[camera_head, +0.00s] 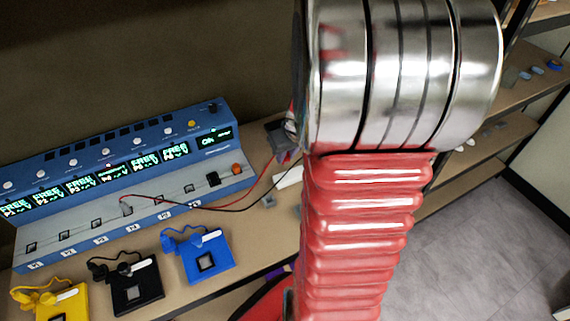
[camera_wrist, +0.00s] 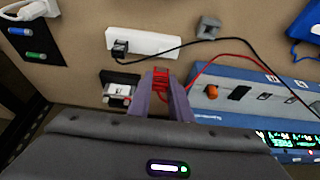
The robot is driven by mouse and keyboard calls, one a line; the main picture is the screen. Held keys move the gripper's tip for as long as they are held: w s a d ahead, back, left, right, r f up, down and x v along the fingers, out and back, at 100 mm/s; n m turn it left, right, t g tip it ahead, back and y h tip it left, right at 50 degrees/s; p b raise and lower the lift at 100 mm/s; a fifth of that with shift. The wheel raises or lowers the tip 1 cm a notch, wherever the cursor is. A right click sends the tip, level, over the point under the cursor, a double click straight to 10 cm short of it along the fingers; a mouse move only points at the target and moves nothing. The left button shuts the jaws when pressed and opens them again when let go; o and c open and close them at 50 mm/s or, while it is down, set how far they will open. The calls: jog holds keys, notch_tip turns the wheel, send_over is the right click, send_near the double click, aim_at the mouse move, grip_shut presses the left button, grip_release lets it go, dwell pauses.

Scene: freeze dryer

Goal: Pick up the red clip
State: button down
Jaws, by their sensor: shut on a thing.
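The red clip (camera_wrist: 161,76) is between the fingertips of my gripper (camera_wrist: 161,84) in the wrist view. The gripper is shut on it. A red wire (camera_wrist: 207,56) runs from the clip off to the right. In the head view my arm covers much of the right half, and I cannot make out the clip there. The red wire (camera_head: 243,190) shows there, running from the blue console towards my arm.
A black clip (camera_wrist: 119,47) sits on a white strip (camera_wrist: 155,42) near my gripper. A black-and-white block (camera_wrist: 118,92) lies to the left. The blue console (camera_head: 120,180) stands at the back; yellow, black and blue (camera_head: 204,259) devices lie before it.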

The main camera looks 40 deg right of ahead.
jog(key=shift+r, duration=1.7)
jog(key=shift+r, duration=1.15)
jog(key=s+a, duration=0.1)
jog(key=s, duration=0.5)
jog(key=shift+s+a, duration=0.15)
jog(key=shift+s, duration=0.2)
jog(key=s+a, duration=0.1)
jog(key=s, duration=0.5)
jog(key=shift+s, duration=0.3)
